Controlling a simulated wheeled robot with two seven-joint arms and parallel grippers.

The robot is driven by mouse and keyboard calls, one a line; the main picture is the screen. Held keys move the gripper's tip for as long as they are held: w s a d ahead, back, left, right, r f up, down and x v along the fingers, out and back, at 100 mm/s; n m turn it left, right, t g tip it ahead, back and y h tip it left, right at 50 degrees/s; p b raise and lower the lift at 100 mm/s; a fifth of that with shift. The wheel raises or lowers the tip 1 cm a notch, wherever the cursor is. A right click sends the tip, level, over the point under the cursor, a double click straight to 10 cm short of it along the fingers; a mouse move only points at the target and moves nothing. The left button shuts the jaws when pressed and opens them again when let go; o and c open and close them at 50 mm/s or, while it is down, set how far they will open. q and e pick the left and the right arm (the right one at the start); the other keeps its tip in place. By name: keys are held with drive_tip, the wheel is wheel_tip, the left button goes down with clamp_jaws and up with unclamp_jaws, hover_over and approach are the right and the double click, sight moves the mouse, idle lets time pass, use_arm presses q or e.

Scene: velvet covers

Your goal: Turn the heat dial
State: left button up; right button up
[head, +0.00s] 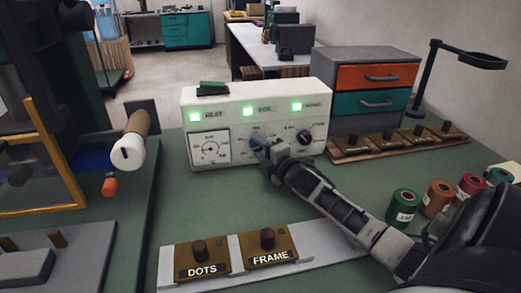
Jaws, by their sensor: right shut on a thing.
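A cream control box (232,106) stands on the green worktop with three lit green lamps along its top; the left lamp's label reads HEAT. A dial on a white marked panel (209,149) is at the left of its front, below that lamp. My right gripper (260,147) reaches in from the right and is shut on the middle dial (257,140), which is mostly hidden by the fingers. A dark dial (304,137) is at the right of the front, apart from the gripper. The small dial lettering is too blurred to read. My left gripper is not in view.
Two knobbed blocks marked DOTS (203,260) and FRAME (268,247) sit on a grey strip in front. Several foil spools (403,207) stand at the right, near my right arm. A drawer cabinet (364,87) is behind the box. A white-ended roller (128,152) juts in at the left.

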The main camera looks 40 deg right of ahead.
drive_tip(key=shift+d, duration=0.1)
drive_tip(key=o, duration=1)
drive_tip(key=s, duration=0.5)
drive_tip(key=s+a, duration=0.1)
drive_tip(key=s, duration=0.4)
drive_tip(key=s+a, duration=0.1)
drive_tip(key=s, duration=0.5)
drive_tip(key=shift+r, duration=0.2)
